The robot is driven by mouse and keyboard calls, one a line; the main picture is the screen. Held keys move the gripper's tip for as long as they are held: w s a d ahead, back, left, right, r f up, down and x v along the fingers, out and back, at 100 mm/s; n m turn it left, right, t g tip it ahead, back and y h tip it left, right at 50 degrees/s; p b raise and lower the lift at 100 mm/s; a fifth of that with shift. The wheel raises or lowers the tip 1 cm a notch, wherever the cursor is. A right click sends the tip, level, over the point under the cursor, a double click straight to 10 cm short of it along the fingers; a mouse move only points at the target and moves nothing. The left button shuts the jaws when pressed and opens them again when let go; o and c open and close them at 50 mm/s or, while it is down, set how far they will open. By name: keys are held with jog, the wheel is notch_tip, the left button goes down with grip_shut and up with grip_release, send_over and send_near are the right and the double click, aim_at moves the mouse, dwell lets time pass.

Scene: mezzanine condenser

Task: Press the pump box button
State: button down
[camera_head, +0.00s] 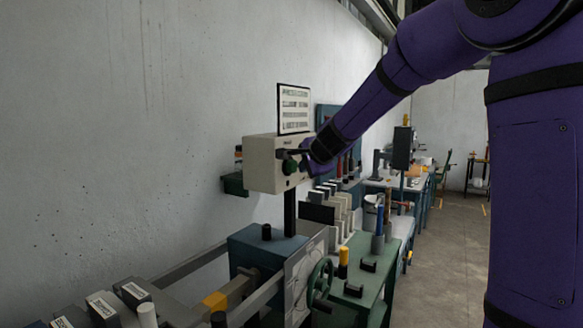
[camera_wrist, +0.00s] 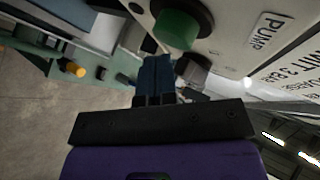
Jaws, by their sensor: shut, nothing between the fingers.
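The pump box (camera_head: 262,165) is a cream box on a dark post by the wall. A green round button (camera_head: 289,167) sits on its front face. In the wrist view the green button (camera_wrist: 177,31) shows large at the top, next to a label reading PUMP (camera_wrist: 267,31). My gripper (camera_head: 285,153) is at the box's front, close to the button. In the wrist view my gripper's fingers (camera_wrist: 156,62) are together and empty, their tips just below the button in the picture. I cannot tell whether they touch it.
A dark knob (camera_wrist: 191,72) is close beside the fingertips. A sign (camera_head: 294,108) stands on top of the box. A green machine with a handwheel (camera_head: 320,282) stands below. Workbenches line the wall behind. The floor at right (camera_head: 448,240) is clear.

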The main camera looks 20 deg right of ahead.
jog(key=shift+w+a, duration=0.35)
jog(key=shift+w, duration=0.15)
dwell(1.0)
jog(key=shift+s+d, duration=0.6)
jog(key=shift+s, duration=0.3)
jog(key=shift+s+d, duration=0.55)
jog(key=shift+s, duration=0.3)
jog(key=shift+s+d, duration=0.55)
jog(key=shift+s, duration=0.25)
jog(key=shift+s+d, duration=0.55)
jog(key=shift+s, duration=0.3)
